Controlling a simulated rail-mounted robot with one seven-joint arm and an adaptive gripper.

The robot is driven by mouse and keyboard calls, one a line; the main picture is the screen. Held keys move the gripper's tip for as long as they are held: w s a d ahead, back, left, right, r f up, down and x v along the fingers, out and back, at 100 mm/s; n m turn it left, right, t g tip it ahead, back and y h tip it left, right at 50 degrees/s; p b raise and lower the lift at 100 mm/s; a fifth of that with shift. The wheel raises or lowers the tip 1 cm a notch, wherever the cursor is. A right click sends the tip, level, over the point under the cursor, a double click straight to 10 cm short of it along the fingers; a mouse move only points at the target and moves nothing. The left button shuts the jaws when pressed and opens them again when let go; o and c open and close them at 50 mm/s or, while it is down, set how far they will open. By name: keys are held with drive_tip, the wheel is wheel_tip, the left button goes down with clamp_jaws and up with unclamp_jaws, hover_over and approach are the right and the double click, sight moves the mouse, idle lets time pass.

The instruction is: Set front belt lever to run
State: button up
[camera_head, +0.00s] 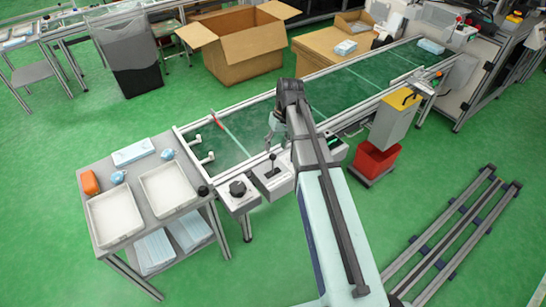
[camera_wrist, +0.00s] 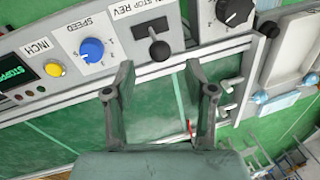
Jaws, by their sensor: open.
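The front belt lever (camera_wrist: 157,45) is a black-knobbed stick on a light panel, below a partly cut-off label reading "STOP REV". In the head view this lever (camera_head: 271,160) stands on a control box (camera_head: 273,183) at the belt's near edge. My gripper (camera_wrist: 160,75) is open and empty. Its two fingers point toward the panel, one to each side below the lever, with a gap between them and the knob. In the head view my gripper (camera_head: 272,130) is small and partly hidden by my arm, just above the lever.
Beside the lever are a blue speed knob (camera_wrist: 92,50), a yellow inch button (camera_wrist: 54,69) and a display (camera_wrist: 14,76) that seems to read "STOPPED". A separate black rotary knob (camera_wrist: 235,11) is to the right. The green belt (camera_head: 330,100) looks empty near the gripper.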

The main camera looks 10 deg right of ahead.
sight(274, 154)
drive_tip(key=f, duration=0.3)
drive_tip(key=a+f, duration=0.1)
drive_tip(key=f, duration=0.2)
drive_tip(key=shift+s+a+f, duration=0.1)
drive_tip(key=shift+a+f, duration=0.05)
drive_tip(key=shift+f, duration=0.1)
clamp_jaws()
